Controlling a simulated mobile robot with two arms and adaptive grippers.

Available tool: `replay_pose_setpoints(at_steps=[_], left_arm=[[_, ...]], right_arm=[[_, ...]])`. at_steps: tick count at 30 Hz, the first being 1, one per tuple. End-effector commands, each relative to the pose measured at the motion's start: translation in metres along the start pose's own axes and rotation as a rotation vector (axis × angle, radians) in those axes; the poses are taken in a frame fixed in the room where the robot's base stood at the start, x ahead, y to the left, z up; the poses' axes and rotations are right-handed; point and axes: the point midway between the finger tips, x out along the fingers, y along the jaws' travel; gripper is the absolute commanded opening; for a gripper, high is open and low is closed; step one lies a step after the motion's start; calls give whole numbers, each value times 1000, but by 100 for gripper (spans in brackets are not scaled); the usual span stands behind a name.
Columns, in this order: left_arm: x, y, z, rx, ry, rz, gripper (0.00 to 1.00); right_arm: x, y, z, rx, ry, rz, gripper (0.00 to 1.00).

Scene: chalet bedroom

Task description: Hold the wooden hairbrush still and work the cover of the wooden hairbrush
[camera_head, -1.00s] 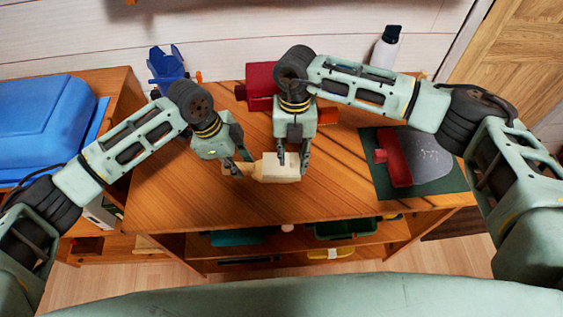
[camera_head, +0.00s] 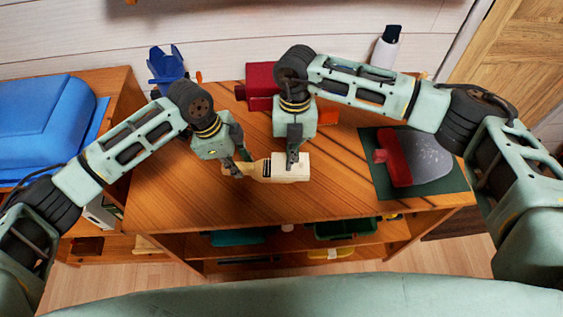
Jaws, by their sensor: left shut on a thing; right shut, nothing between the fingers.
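The pale wooden hairbrush (camera_head: 262,170) lies near the middle of the wooden table. Its wide block-like end, which seems to be the cover (camera_head: 303,168), points right, and its narrower end points left. Dark marks show where the two parts meet. My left gripper (camera_head: 240,168) is shut on the narrow left end. My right gripper (camera_head: 292,166) is shut and empty, pointing down over the wide end. Its fingertips overlap the cover in the picture; I cannot tell whether they touch it. The fingers hide a strip of the cover.
A red object (camera_head: 261,86) lies behind my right gripper. A red-handled, grey-bladed tool (camera_head: 398,160) lies on a dark green mat (camera_head: 456,184) at the right. A white bottle (camera_head: 386,48) stands at the back. The tabletop in front of the brush is clear.

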Motion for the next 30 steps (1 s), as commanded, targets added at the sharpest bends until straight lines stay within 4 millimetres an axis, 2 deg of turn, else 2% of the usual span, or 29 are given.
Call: replay_pose_setpoints(at_steps=[30], left_arm=[[0,0,1,-1,-1,0,0]], right_arm=[[0,-58,0,2,1,-1,0]])
